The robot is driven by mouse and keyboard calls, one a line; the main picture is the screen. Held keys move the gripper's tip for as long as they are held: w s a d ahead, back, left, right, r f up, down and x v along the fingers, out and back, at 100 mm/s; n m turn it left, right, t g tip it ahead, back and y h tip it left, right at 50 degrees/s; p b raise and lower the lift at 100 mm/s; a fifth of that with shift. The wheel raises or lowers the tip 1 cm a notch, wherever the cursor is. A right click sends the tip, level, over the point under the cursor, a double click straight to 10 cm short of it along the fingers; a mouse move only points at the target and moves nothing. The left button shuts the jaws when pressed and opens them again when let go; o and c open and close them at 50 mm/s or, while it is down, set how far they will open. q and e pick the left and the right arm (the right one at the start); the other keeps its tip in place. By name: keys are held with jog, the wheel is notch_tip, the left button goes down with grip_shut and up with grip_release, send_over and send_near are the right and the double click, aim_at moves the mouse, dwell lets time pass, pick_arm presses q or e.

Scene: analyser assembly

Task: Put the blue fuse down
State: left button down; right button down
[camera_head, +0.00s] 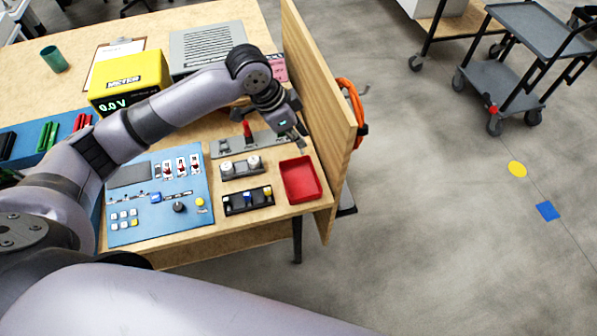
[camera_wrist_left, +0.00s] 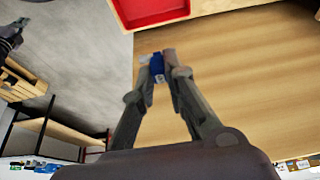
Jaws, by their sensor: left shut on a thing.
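My left gripper (camera_head: 302,143) is over the right end of the workbench, beside the wooden side panel. In the left wrist view its fingers (camera_wrist_left: 157,68) are shut on the small blue fuse (camera_wrist_left: 158,66), which has a pale end. The fuse is held at the fingertips and is too small to make out in the head view. A red tray (camera_head: 301,180) lies on the bench in front of the gripper. The tray also shows at the top of the left wrist view (camera_wrist_left: 150,12), apart from the fuse. My right gripper cannot be made out.
The wooden side panel (camera_head: 320,115) stands upright along the bench's right edge. A black block (camera_head: 248,200) with coloured parts and a grey block (camera_head: 241,168) with two round white parts lie left of the tray. The blue control panel (camera_head: 140,222) is further left.

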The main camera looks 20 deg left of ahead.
pick_arm(q)
notch_tip(320, 180, down, 14)
jog(key=shift+r+p, duration=0.1)
jog(key=shift+p, duration=0.6)
jog(key=shift+f, duration=0.55)
jog(key=shift+f, duration=0.6)
jog(key=c, duration=1.6)
grip_release()
jog(key=shift+c, duration=0.2)
jog(key=shift+r, duration=0.1)
jog(key=shift+r, duration=0.3)
jog(key=b+v, duration=0.1)
jog(key=v, duration=1.1)
jog(key=shift+r, duration=0.2)
